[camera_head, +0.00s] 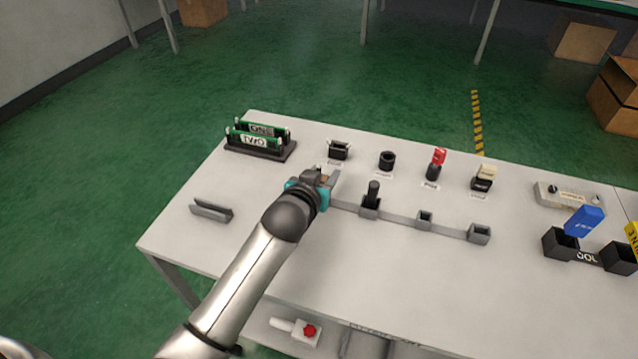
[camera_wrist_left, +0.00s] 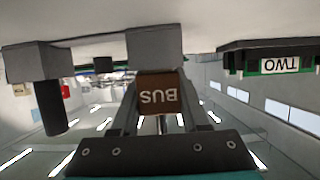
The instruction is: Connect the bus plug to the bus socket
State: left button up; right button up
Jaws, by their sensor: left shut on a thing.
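My left gripper (camera_head: 327,177) is shut on a brown plug marked BUS (camera_wrist_left: 161,96), shown upside down in the left wrist view between the fingers. A grey holder block (camera_wrist_left: 155,46) is right beside the plug; I cannot tell whether the plug's end is still inside it. A black square socket (camera_head: 338,151) stands behind the gripper at the back of the table, apart from the plug. Its label is too small to read, so I cannot confirm it is the bus socket. My right gripper is not in view.
A black cylinder plug (camera_head: 373,192) stands in the grey rail (camera_head: 398,217) to the right. A round black socket (camera_head: 387,161), a red plug (camera_head: 438,157) and a beige plug (camera_head: 487,171) line the back. A rack with boards (camera_head: 272,152) is at the left.

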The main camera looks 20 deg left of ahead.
pick_arm(q)
grip_shut()
jog(key=shift+r, duration=0.1)
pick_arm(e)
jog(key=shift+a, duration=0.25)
